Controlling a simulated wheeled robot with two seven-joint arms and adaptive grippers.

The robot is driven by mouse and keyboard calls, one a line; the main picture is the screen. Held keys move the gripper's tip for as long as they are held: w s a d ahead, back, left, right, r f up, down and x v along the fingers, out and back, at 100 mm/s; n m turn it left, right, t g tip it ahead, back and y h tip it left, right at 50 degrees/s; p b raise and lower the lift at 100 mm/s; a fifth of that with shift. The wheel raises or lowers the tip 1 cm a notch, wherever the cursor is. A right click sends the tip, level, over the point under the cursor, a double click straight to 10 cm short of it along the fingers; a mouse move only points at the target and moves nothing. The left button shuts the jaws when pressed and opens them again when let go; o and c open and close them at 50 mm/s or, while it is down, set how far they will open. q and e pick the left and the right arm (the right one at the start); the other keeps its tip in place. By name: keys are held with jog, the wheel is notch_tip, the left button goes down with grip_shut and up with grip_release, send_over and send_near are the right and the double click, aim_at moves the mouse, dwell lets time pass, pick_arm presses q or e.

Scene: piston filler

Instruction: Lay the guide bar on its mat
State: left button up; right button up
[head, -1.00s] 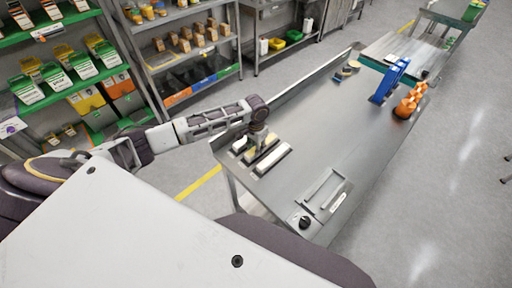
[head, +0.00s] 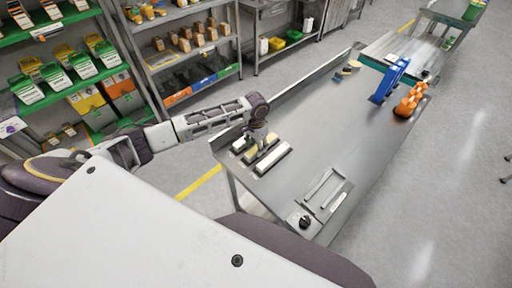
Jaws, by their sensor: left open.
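A long white bar (head: 273,159), which looks like the guide bar, lies on a dark mat at the near left end of the steel table. Beside it are a yellowish strip (head: 264,149) and a smaller white piece (head: 238,146), each on a dark base. My left gripper (head: 256,141) points down just above these strips and is open. It partly hides the far ends of the strips, and I cannot tell whether it touches one. My right gripper is not in view.
The steel table (head: 310,130) is bare in its middle. A tray (head: 325,192) and a black knob (head: 305,222) are at its near edge. A blue stand (head: 389,81) and an orange part (head: 411,100) stand at the far right. A raised rim runs along the left side.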

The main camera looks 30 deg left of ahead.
aim_at(256, 149)
pick_arm(q)
notch_tip(256, 149, up, 11)
jog(key=b, duration=0.1)
dwell(0.5)
jog(key=shift+s+f, duration=0.1)
dwell(0.6)
